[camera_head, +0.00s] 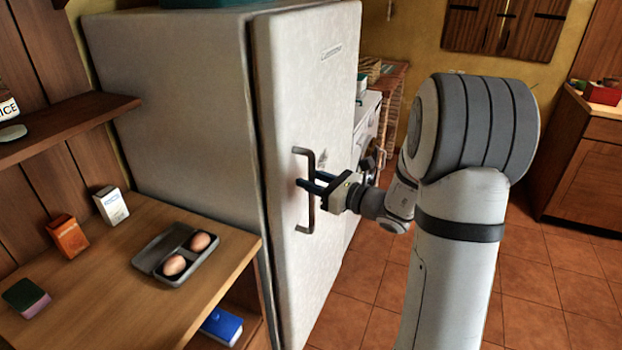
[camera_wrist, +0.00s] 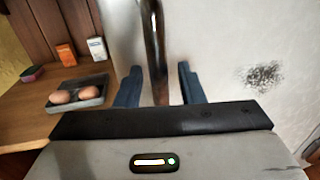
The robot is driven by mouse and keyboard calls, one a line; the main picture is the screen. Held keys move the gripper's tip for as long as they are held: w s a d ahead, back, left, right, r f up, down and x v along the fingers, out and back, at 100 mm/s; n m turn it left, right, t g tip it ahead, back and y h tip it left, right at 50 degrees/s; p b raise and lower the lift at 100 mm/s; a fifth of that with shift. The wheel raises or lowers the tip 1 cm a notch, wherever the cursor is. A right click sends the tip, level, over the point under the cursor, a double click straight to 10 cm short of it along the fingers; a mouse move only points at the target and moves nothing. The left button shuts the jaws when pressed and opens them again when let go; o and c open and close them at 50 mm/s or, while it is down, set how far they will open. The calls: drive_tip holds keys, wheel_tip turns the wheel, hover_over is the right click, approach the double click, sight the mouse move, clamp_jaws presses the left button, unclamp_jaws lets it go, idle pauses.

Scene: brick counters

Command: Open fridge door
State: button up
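The white fridge stands at the centre left in the head view, and its door (camera_head: 290,90) looks closed against the body. A dark vertical bar handle (camera_head: 311,215) is fixed on the door. My gripper (camera_head: 308,186) is at the handle with its blue fingers pointing at the door. In the wrist view the handle (camera_wrist: 154,50) runs between the two fingers of my gripper (camera_wrist: 158,85). Gaps show between the handle and each finger, so the gripper is open around the handle, not clamped on it.
A wooden counter (camera_head: 110,265) on the left holds a grey tray (camera_head: 150,255) with two eggs, an orange box (camera_head: 67,236), a white box (camera_head: 111,205) and a sponge (camera_head: 26,297). Tiled floor (camera_head: 555,270) is clear at the right. A wooden cabinet (camera_head: 585,175) stands at far right.

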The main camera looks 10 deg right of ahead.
drive_tip(key=shift+w+a, duration=0.15)
drive_tip(key=shift+w, duration=0.05)
clamp_jaws()
idle(0.3)
